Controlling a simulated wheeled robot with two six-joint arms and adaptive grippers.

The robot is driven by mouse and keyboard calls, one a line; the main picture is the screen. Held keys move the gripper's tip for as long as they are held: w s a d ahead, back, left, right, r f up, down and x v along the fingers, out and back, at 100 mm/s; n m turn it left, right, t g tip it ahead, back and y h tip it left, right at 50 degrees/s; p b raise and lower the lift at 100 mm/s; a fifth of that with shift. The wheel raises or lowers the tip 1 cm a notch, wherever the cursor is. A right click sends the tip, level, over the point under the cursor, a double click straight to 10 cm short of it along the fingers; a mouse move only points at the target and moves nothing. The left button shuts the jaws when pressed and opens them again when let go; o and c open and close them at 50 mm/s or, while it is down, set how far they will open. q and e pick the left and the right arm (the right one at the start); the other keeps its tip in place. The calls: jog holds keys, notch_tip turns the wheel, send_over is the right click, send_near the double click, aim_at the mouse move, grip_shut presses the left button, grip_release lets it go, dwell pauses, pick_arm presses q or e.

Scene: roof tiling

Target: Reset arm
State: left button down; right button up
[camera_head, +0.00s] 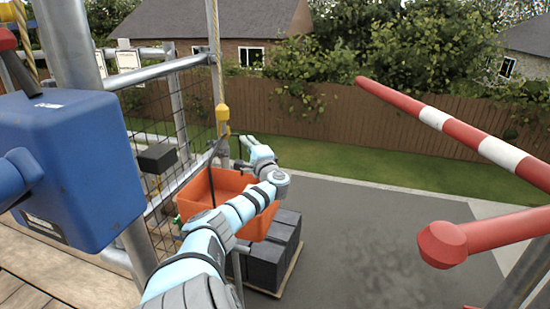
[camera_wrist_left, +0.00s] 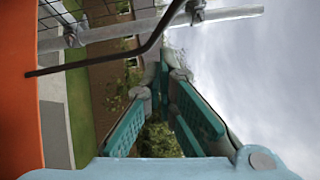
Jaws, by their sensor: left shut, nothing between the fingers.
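My left arm (camera_head: 200,255) reaches up from the bottom of the head view, out over the orange tub. My left gripper (camera_head: 252,145) is at its far end, above the tub's far side, and looks small there. In the left wrist view its two teal-padded fingers (camera_wrist_left: 165,82) come together at their tips, shut with nothing between them. My right arm and right gripper are not in either view.
The orange tub (camera_head: 231,184) hangs by a dark hook near the yellow-fitted rope (camera_head: 222,112). Dark stacked blocks (camera_head: 268,266) stand below. A blue hoist housing (camera_head: 75,165), scaffold rail (camera_head: 160,70) and mesh are left; a red-white bar (camera_head: 450,125) is right.

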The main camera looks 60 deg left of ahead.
pick_arm(q)
jog(key=w+d+f+p, duration=0.1)
jog(key=d+p, duration=0.3)
jog(key=d, duration=0.6)
jog(key=shift+d+f, duration=0.2)
jog(key=shift+d, duration=0.15)
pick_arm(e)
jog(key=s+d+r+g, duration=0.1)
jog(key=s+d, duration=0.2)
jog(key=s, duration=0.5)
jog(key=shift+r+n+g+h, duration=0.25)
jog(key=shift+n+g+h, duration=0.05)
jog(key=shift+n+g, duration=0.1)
pick_arm(q)
jog(key=shift+f, duration=0.1)
